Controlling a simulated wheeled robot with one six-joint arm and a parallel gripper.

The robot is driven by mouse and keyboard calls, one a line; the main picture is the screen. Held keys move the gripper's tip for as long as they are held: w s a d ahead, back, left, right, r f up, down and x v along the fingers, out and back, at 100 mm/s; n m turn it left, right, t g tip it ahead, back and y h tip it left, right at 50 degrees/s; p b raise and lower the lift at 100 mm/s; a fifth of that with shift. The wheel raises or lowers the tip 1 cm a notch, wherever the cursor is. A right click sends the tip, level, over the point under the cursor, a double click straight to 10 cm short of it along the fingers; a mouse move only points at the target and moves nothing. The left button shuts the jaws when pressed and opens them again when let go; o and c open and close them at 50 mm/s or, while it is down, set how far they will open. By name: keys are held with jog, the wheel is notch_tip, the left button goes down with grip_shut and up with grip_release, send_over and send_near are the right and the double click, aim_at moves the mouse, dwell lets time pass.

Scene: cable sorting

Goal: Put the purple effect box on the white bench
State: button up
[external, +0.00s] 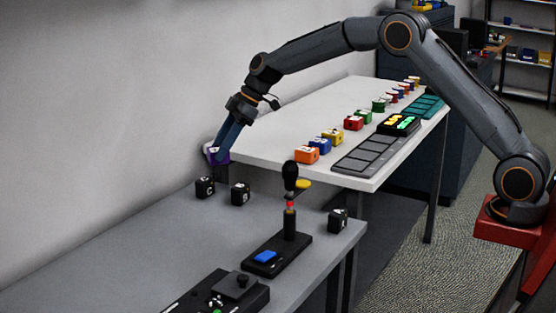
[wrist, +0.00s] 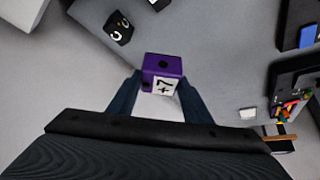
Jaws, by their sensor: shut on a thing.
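The purple effect box (wrist: 161,66) has a white label face and is held between the two blue fingers of my gripper (wrist: 160,95). In the external view the purple box (external: 216,156) shows at the tips of my gripper (external: 219,150), by the near-left corner of the white bench (external: 270,141). I cannot tell exactly how high it is or whether it touches anything. The white bench carries a row of coloured boxes on its right half, and its left part is bare.
The grey bench (external: 120,240) stands in front, with black boxes (external: 205,187), (external: 240,194) and (external: 338,220), a black stand with a microphone-like top (external: 290,200) and a black control unit (external: 225,292). Dark pad panels (external: 365,153) lie along the white bench's right edge. A wall closes the left side.

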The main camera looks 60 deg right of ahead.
jog(key=s+d+r+m+t+h+p, duration=0.1)
jog(key=s+d+r+m+p, duration=0.1)
jog(key=d, duration=1.1)
jog(key=s+d+r+m+t+h+p, duration=0.1)
jog(key=s+d+r+m+p, duration=0.15)
jog(key=d, duration=1.05)
jog(key=s+d+m+h+p, duration=0.15)
jog(key=s+d, duration=0.25)
jog(key=d, duration=0.4)
jog(key=s+d+r+m+h+p, duration=0.1)
jog(key=s+d+m+p, duration=0.1)
jog(key=s+d, duration=0.35)
jog(key=s+d+m+h+p, duration=0.1)
jog(key=s+d+m+p, duration=0.15)
jog(key=d, duration=0.65)
jog(key=shift+n+y, duration=0.25)
jog(key=shift+n, duration=0.2)
notch_tip(320, 180, down, 9)
jog(key=shift+d+r+p, duration=0.1)
jog(key=shift+p, duration=0.85)
jog(key=shift+f, duration=0.2)
jog(key=shift+f, duration=0.15)
jog(key=o, duration=1.2)
jog(key=shift+c, duration=0.2)
